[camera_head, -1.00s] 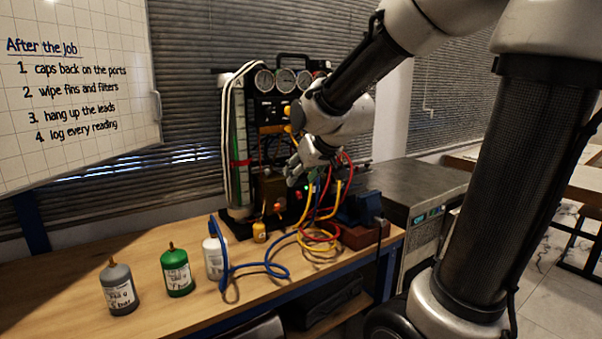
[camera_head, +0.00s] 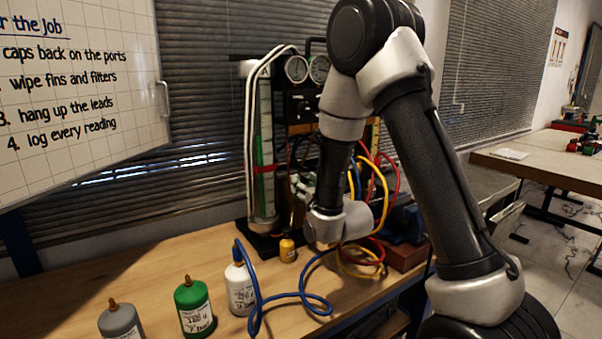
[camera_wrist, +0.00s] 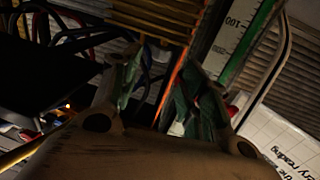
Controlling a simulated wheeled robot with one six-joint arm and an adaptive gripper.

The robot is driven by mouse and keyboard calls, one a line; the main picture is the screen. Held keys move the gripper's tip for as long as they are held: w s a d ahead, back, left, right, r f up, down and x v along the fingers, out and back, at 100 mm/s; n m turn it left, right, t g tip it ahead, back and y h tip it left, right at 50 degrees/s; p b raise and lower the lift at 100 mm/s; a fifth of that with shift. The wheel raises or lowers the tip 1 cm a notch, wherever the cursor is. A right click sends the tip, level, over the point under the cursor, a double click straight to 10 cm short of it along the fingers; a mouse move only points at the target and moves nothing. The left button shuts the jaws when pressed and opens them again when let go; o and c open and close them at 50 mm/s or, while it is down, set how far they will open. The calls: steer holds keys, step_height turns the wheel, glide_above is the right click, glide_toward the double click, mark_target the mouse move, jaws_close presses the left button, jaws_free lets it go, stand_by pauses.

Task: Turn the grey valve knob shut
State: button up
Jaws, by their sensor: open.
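The gauge rig stands on the bench, with its dial gauges (camera_head: 296,68) at the top and a clear measuring column (camera_head: 264,150) on its left. My arm covers much of its front. I cannot make out the grey valve knob in either view; it may be hidden behind my arm or gripper. My gripper (camera_head: 303,186) is low in front of the rig, just right of the column, partly hidden by my wrist. In the wrist view my gripper (camera_wrist: 165,98) is open, its two fingers apart with no knob visible between them. The column's scale (camera_wrist: 233,35) shows beyond the right finger.
Blue, yellow and red hoses (camera_head: 378,190) loop beside my arm. A small yellow cap (camera_head: 287,249) stands at the rig's base. White (camera_head: 240,290), green (camera_head: 193,308) and grey (camera_head: 119,322) bottles stand along the bench front. A whiteboard (camera_head: 80,100) hangs at left.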

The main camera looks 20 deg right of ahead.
steer(key=w, duration=0.5)
steer(key=w+a, duration=0.1)
steer(key=w, duration=0.1)
steer(key=shift+w+a, duration=0.1)
steer(key=shift+w, duration=0.15)
jaws_close()
